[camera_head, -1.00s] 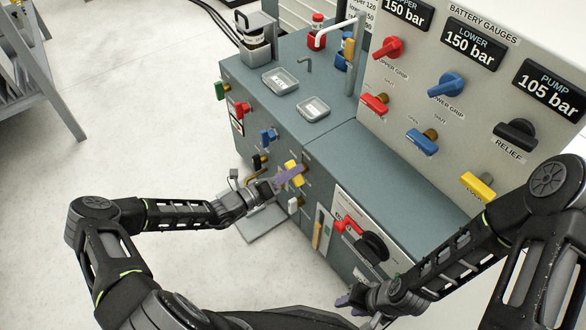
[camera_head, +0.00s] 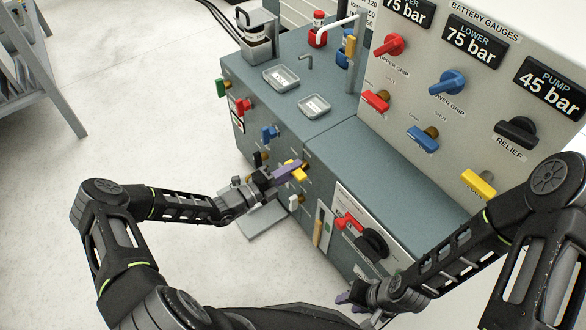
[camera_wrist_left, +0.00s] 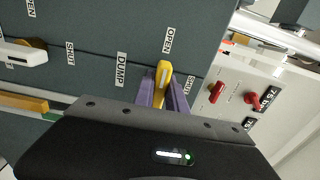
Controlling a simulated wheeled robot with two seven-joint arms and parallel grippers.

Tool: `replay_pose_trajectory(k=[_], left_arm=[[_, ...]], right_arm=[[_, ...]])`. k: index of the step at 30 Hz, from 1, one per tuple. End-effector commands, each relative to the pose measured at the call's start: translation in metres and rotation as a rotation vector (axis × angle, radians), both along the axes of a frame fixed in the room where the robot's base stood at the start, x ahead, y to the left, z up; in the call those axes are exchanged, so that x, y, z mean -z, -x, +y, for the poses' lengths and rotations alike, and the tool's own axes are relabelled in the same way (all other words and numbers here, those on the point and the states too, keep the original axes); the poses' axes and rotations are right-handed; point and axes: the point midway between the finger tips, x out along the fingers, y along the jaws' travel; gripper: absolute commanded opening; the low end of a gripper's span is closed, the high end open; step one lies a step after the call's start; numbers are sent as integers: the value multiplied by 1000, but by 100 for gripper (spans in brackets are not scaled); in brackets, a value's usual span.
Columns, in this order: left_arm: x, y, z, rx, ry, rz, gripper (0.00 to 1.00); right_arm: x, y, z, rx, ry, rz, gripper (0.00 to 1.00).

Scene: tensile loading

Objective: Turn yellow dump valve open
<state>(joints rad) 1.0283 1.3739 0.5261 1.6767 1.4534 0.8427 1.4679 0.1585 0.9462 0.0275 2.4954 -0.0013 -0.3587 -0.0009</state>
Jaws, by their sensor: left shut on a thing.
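The yellow dump valve handle (camera_head: 297,171) is on the front of the grey cabinet. My left gripper (camera_head: 286,174) is shut on it with purple fingers. In the left wrist view the handle (camera_wrist_left: 163,78) sits between the two fingers, and its visible end points up toward an OPEN label (camera_wrist_left: 168,41). A SHUT label (camera_wrist_left: 188,85) is to its right and a DUMP label (camera_wrist_left: 121,69) to its left. The fingers hide part of the handle. My right gripper (camera_head: 346,297) is low in front of the cabinet, its purple fingertips partly hidden.
Other valves are close by: blue (camera_head: 269,133), black (camera_head: 260,158) and white (camera_head: 294,202). A red lever (camera_head: 347,222) and black knob (camera_head: 371,244) are to the right. Gauges read 75 bar lower (camera_head: 475,43) and 45 bar pump (camera_head: 550,88).

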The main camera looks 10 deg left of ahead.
Motion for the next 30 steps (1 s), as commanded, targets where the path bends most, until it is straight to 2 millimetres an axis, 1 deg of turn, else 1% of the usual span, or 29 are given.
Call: replay_pose_trajectory(k=[12, 13, 21, 30], left_arm=[[0, -1, 0, -2, 11, 9, 0], [0, -1, 0, -2, 11, 9, 17], [0, 0, 0, -1, 9, 8, 38], [0, 2, 2, -1, 8, 8, 38]], right_arm=[[0, 0, 0, 0, 0, 0, 36], [0, 0, 0, 0, 0, 0, 36], [0, 0, 0, 0, 0, 0, 36], [-1, 0, 0, 0, 0, 0, 36]])
